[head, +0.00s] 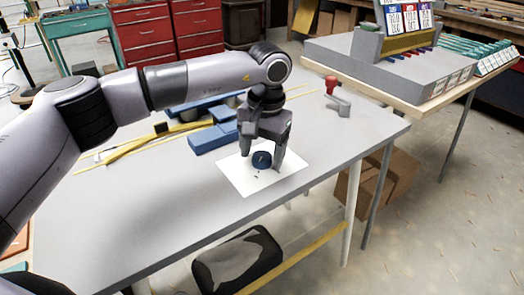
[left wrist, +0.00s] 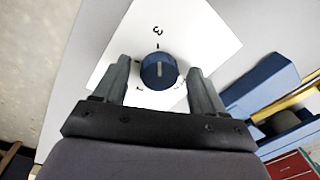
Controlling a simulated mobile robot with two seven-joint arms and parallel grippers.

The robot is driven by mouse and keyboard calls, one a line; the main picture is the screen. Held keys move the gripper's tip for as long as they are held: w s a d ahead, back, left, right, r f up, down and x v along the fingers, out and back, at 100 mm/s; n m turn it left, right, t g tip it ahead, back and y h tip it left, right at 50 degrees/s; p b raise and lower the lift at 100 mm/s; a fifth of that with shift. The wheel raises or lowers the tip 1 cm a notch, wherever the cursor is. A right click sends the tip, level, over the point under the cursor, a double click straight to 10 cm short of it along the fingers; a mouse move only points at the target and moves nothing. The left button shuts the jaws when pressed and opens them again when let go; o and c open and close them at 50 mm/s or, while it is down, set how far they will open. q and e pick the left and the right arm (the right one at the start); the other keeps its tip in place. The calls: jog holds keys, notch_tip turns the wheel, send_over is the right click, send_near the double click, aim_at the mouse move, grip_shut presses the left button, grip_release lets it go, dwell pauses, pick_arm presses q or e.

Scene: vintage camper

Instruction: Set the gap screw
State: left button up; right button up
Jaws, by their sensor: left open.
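A dark blue round knob (head: 261,160), which I take for the gap screw, stands on a white card (head: 236,178) on the grey workbench. In the left wrist view the knob (left wrist: 159,70) has a pale line across its top, pointing roughly at a tick below a sideways numeral like a 3. Smaller marks beside the knob are partly hidden. My left gripper (head: 262,157) points down over the card, open, with one finger on each side of the knob. In the left wrist view gaps show between knob and both fingers. My right gripper is not in view.
Blue tool parts (head: 212,136) lie just left of and behind the card. A yellow bar (head: 135,146) lies farther left. A red-topped grey tool (head: 338,95) stands at the back right. The bench's front left is clear. A second table (head: 405,85) stands behind right.

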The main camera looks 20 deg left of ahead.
aim_at(264, 157)
pick_arm(q)
jog(key=r, duration=0.7)
jog(key=shift+d, duration=0.25)
